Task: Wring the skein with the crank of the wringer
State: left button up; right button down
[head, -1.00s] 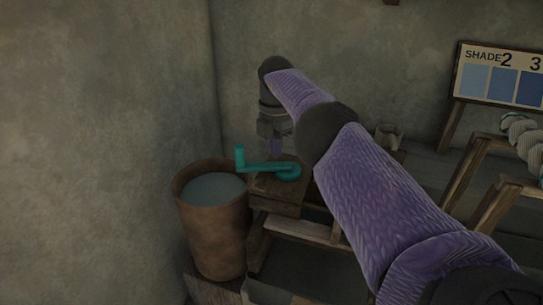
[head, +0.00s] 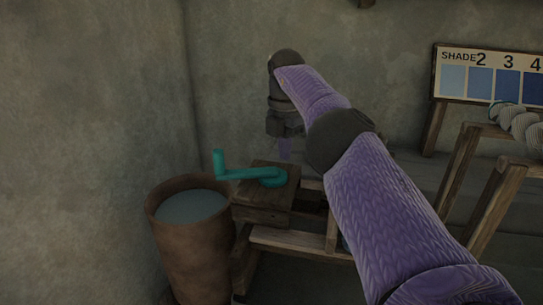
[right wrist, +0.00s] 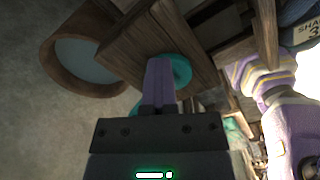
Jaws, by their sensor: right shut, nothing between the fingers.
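The teal crank (head: 250,174) lies across the top of the wringer's wooden block (head: 262,207), its upright handle at the left end and its round hub at the right. My right gripper (head: 286,150) points down behind and slightly right of the hub, its purple fingers together and empty. In the right wrist view the shut fingers (right wrist: 159,82) cover part of the crank; its teal hub (right wrist: 181,70) shows beside them. I cannot make out a skein on the wringer. Pale twisted skeins (head: 522,122) lie on a rack at the right. My left gripper is not in view.
A brown tub (head: 190,245) of greyish liquid stands left of the wringer, close to the wall. A wooden rack (head: 470,170) and a shade board (head: 488,75) with blue swatches stand at the right. My right arm hides part of the middle.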

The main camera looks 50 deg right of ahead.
jog(key=shift+s+d+f, duration=0.1)
jog(key=shift+s+d, duration=0.05)
jog(key=shift+r, duration=0.2)
jog(key=s+d+p, duration=0.1)
jog(key=p, duration=0.1)
jog(key=shift+d+r+p, duration=0.15)
jog(key=shift+r+p, duration=0.05)
jog(key=shift+p, duration=0.15)
jog(key=shift+s+d+f, duration=0.2)
jog(key=shift+d, duration=0.05)
jog(key=shift+s+d+f+p, duration=0.1)
jog(key=shift+s+d+p, duration=0.35)
jog(key=shift+s+d, duration=0.35)
dwell(1.2)
